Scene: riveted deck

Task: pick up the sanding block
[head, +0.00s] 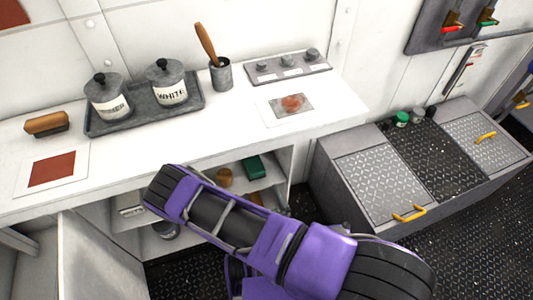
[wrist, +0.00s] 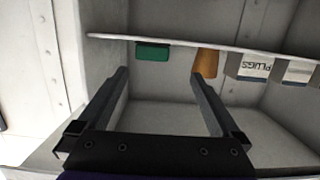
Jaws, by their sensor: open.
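My gripper (wrist: 160,74) is open and empty in the wrist view, its two dark fingers pointing into an open cabinet. In the head view its fingers are hidden by my purple arm. A small green block (wrist: 152,52) rests on the cabinet shelf, just beyond the fingertips in the wrist view, which looks upside down. It also shows in the head view (head: 254,167). A wood-topped block with a dark base (head: 46,123) sits on the counter at the left. I cannot tell for certain which of these two is the sanding block.
The shelf board (wrist: 220,47) also holds an orange-brown item (wrist: 206,63) and a box marked PLUGS (wrist: 249,67). The white counter (head: 200,150) above carries a tray (head: 150,119) with two canisters. A cabinet door (head: 100,265) stands open at the left.

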